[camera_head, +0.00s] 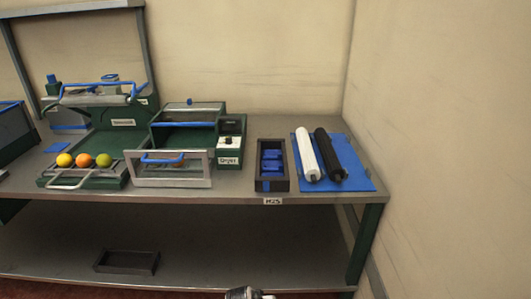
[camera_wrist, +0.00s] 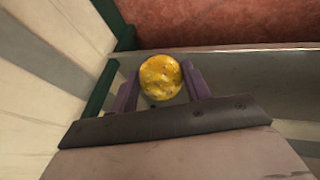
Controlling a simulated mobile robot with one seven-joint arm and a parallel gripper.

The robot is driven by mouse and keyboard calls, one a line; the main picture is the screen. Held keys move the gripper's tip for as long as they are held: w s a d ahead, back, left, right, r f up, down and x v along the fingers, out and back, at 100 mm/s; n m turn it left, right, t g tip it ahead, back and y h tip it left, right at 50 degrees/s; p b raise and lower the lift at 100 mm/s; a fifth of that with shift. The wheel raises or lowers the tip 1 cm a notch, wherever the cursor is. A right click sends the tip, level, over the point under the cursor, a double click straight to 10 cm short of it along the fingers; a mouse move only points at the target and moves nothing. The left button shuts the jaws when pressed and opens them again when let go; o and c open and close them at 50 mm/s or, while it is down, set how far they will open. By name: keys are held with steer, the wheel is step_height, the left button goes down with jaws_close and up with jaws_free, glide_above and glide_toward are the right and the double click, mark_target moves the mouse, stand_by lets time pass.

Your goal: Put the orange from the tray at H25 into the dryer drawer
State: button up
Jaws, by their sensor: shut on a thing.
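My gripper (camera_wrist: 160,92) is shut on a round, yellow-orange, dark-speckled orange (camera_wrist: 160,77), held between two purple fingers in the wrist view. In the head view, the dark tray (camera_head: 273,187) stands behind the H25 label (camera_head: 272,201) on the table edge. It has blue pieces inside, and no orange shows in it. The dryer (camera_head: 229,155) stands left of this tray. Its drawer (camera_head: 208,172) is pulled out at the front, with a clear front and a blue handle. A little orange colour shows behind the front; I cannot tell what it is.
A white roller (camera_head: 305,155) and a black roller (camera_head: 328,157) lie on a blue mat (camera_head: 361,178) at right, near the wall. A rack (camera_head: 110,178) with three fruits stands at left. An empty dark tray (camera_head: 126,261) lies on the lower shelf.

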steer(key=f, duration=0.1)
steer(key=s+f, duration=0.1)
steer(key=f, duration=0.1)
steer(key=s+f, duration=0.1)
steer(key=shift+f, duration=0.15)
steer(key=shift+d+m, duration=0.1)
steer(key=shift+m, duration=0.2)
steer(key=shift+a, duration=0.2)
